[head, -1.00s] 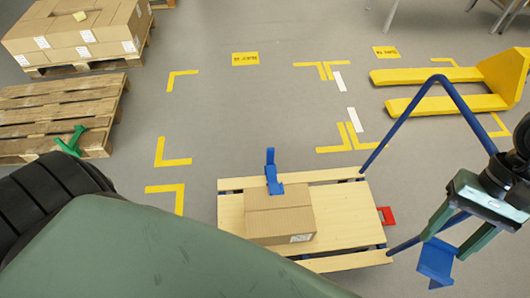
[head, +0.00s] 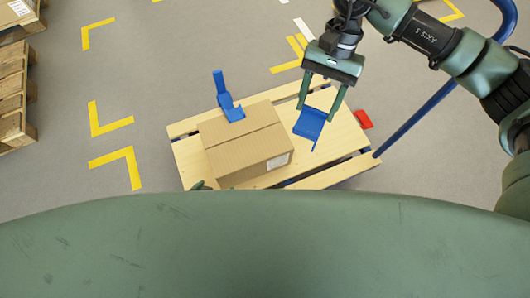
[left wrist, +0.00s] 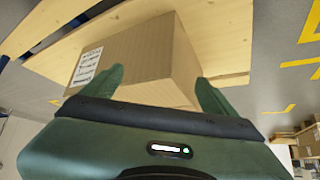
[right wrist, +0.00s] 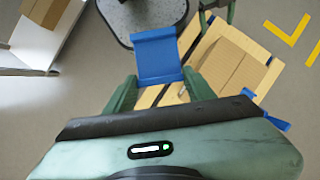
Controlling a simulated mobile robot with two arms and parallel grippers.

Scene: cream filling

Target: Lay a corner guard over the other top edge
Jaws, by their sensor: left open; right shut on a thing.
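The cardboard box (head: 235,140) lies on the wooden deck of the cart (head: 345,140). One blue corner guard (head: 235,113) sits at the box's far edge, with one flange standing up. My right gripper (head: 318,110) is shut on a second blue corner guard (head: 309,124), held to the right of the box and apart from it; this guard also shows in the right wrist view (right wrist: 157,58). My left gripper (left wrist: 160,80) is open close to the box, whose labelled side shows in the left wrist view (left wrist: 135,60). In the head view only a fingertip shows near the box's front-left corner.
The cart's blue handle (head: 420,110) rises at the right, beside my right arm. A red piece (head: 363,119) sticks out at the deck's right end. Wooden pallets (head: 14,100) stand at the far left. The floor between them and the cart is clear, with yellow markings (head: 110,121).

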